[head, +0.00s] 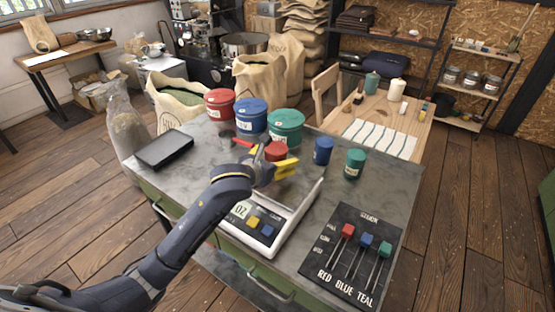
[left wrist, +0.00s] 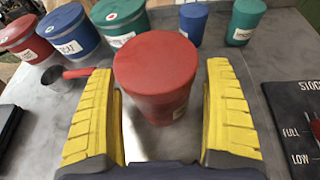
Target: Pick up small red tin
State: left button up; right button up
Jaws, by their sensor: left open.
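The small red tin (head: 276,151) stands upright near the middle of the grey table, by the scale, partly hidden by my left gripper in the head view. In the left wrist view the small red tin (left wrist: 155,72) shows its flat red lid, just ahead of and between the yellow fingers. My left gripper (head: 271,166) is open with nothing held; in the left wrist view (left wrist: 162,120) its fingers are spread on either side of the tin's near part, with gaps visible. My right gripper is not in view.
Large red (head: 220,103), blue (head: 252,114) and teal (head: 286,126) tins stand behind. Small blue (head: 323,151) and teal (head: 355,163) tins stand to the right. A white scale (head: 267,240), a black slider panel (head: 350,256) and a dark tray (head: 165,149) also occupy the table.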

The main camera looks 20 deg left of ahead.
pick_arm(q)
jog(key=shift+c, duration=0.3)
jog(key=c, duration=1.3)
jog(key=shift+c, duration=0.4)
jog(key=shift+r, duration=0.1)
